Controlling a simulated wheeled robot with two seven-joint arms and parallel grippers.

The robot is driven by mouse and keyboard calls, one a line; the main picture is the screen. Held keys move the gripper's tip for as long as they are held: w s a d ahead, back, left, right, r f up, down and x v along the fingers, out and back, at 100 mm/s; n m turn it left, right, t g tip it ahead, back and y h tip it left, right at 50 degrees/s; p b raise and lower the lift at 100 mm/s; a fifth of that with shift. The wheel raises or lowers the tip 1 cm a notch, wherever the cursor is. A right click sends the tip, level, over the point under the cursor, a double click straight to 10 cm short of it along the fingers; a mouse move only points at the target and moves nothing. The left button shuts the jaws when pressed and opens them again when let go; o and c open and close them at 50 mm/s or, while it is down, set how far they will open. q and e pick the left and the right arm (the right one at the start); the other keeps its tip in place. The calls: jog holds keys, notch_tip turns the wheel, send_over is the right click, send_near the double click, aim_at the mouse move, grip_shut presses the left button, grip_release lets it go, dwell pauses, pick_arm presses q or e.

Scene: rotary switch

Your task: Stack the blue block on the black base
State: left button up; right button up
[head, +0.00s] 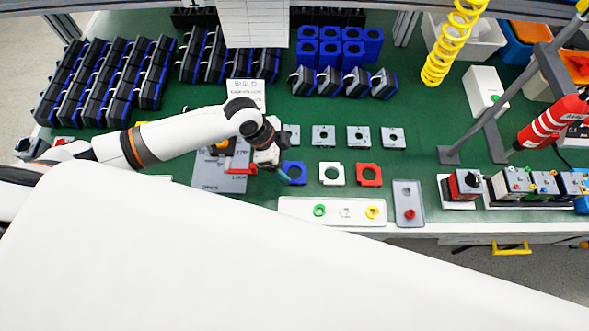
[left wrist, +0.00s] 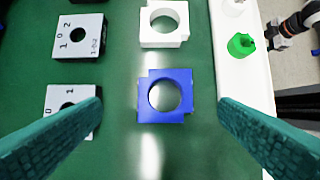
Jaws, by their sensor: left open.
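The blue block (head: 293,181), a squarish plate with a round hole, lies flat on the green mat. It is also central in the left wrist view (left wrist: 184,82). My left gripper (head: 280,177) is open over it in the head view; in the left wrist view its teal fingers (left wrist: 164,122) are spread either side of the block, not touching it. A dark gripper (left wrist: 273,42), apparently my right one, shows small at that view's top right; its jaws are unclear. I cannot tell which thing is the black base; a grey board (head: 222,180) lies partly under my left arm.
A white block (head: 332,181) and a red block (head: 369,182) lie right of the blue one. Grey dial plates (head: 324,145) lie behind. A white tray (head: 290,208) with coloured rings is in front. Racks of black units (head: 95,85) stand at the back left.

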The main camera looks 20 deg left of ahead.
aim_at(296, 175)
pick_arm(q)
jog(key=x, duration=0.2)
jog(key=p+x, duration=0.1)
jog(key=x, duration=0.1)
jog(key=shift+s+a+f, duration=0.1)
jog(key=shift+s+f, duration=0.05)
jog(key=shift+s, duration=0.25)
jog(key=shift+w+d+f, duration=0.15)
jog(key=shift+d+f, duration=0.05)
jog(key=shift+f, duration=0.4)
jog(key=c, duration=1.1)
